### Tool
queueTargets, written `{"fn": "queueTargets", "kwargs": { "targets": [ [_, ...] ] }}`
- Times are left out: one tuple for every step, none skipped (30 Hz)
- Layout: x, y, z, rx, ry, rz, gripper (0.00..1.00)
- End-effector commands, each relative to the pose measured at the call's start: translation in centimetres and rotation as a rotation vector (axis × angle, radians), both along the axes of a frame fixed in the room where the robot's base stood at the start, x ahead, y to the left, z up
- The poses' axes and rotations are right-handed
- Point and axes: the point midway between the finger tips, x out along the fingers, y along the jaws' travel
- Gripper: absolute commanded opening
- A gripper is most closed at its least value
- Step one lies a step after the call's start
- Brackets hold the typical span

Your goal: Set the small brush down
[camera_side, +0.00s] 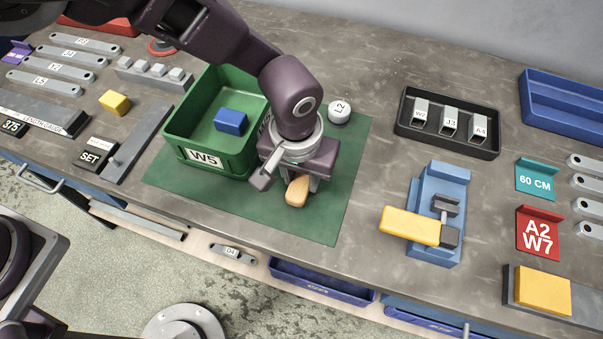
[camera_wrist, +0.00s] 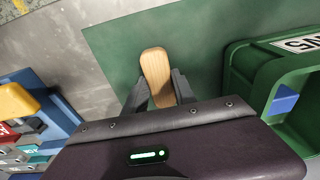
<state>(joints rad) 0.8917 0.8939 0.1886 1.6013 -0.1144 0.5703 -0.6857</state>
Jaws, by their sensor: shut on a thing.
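The small brush (camera_side: 298,190) shows as a light wooden handle just below my gripper (camera_side: 294,180) in the side view. In the wrist view the brush (camera_wrist: 156,75) stands out between the two dark fingers of my gripper (camera_wrist: 158,92), which are shut on it. Its far end is hidden by my gripper body. It is over the green mat (camera_side: 322,225), close to the mat's front edge. I cannot tell whether the brush touches the mat.
A green bin (camera_side: 178,140) marked W5, with a blue block (camera_side: 230,121) inside, stands directly left of my gripper. A blue vise (camera_side: 440,190) with a yellow block (camera_side: 409,226) stands right. The mat's front right is bare.

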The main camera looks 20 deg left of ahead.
Motion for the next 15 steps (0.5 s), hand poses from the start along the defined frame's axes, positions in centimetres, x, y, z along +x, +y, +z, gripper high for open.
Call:
{"fn": "queueTargets", "kwargs": {
  "targets": [
    [0.01,-0.01,0.04,0.000,0.000,0.000,0.00],
    [0.01,-0.01,0.05,0.000,0.000,0.000,0.00],
    [0.02,0.00,0.03,0.000,0.000,0.000,0.00],
    [0.01,0.00,-0.01,0.000,0.000,0.000,0.00],
    [0.01,0.00,-0.10,0.000,0.000,0.000,0.00],
    [0.02,0.00,-0.23,0.000,0.000,0.000,0.00],
    [0.03,0.00,-0.23,0.000,0.000,0.001,0.36],
    [0.03,-0.01,-0.22,0.000,0.000,0.001,0.42],
    [0.03,0.00,-0.21,0.000,0.000,0.001,0.49],
    [0.02,0.00,-0.20,0.000,0.000,0.001,0.54],
    [0.02,0.00,-0.20,0.000,0.000,0.001,0.54],
    [0.02,0.00,-0.20,0.000,0.000,0.001,0.54],
    [0.02,0.00,-0.20,0.000,0.000,0.001,0.54],
    [0.02,0.00,-0.20,0.000,0.000,0.001,0.54],
    [0.02,0.00,-0.19,0.000,0.000,0.001,0.54]
  ]
}}
